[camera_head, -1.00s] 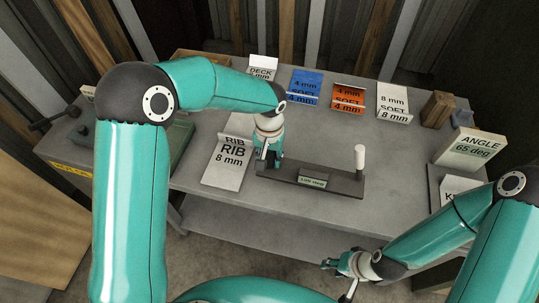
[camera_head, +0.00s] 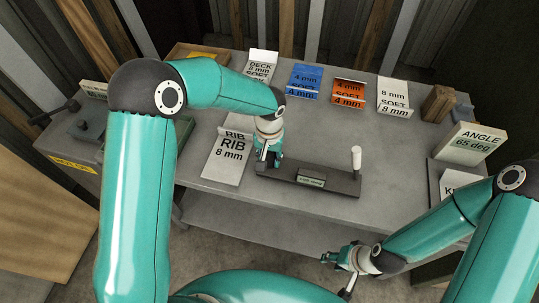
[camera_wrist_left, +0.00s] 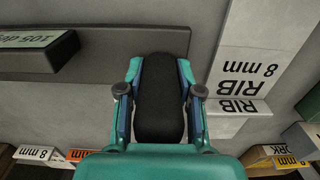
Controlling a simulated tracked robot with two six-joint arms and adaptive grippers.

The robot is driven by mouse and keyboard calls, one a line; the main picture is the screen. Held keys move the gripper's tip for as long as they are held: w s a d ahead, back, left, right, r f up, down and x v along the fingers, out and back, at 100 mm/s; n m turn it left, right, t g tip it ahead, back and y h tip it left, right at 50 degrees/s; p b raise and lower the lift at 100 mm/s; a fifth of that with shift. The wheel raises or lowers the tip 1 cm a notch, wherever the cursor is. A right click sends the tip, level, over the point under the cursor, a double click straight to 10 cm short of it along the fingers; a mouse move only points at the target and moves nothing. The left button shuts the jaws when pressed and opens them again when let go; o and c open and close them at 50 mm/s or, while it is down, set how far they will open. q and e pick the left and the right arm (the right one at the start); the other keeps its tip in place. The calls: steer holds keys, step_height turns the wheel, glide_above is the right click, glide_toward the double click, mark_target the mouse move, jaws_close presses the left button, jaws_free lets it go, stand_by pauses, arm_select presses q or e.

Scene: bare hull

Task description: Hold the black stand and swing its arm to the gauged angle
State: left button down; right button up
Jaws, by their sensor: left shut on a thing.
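The black stand (camera_head: 325,185) is a long dark bar lying on the grey bench, with a small green label on its front side. In the left wrist view the label (camera_wrist_left: 35,40) reads "105 deg". A white knob (camera_head: 356,158) stands upright at the bar's right end. My left gripper (camera_head: 268,158) is at the bar's left end. In the left wrist view its fingers (camera_wrist_left: 160,92) are shut on both sides of a black rounded part of the stand. My right gripper (camera_head: 342,258) is in front of the bench edge, away from the stand, open and empty.
The "ANGLE 65 deg" sign (camera_head: 471,144) stands at the bench's right. The "RIB 8 mm" card (camera_head: 226,160) is left of the stand. Several cards, including a blue one (camera_head: 305,80) and an orange one (camera_head: 348,93), line the back. The bench (camera_head: 400,155) is clear right of the knob.

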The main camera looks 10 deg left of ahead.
arm_select(q)
steer(key=shift+f, duration=1.2)
stand_by(1.1)
stand_by(0.9)
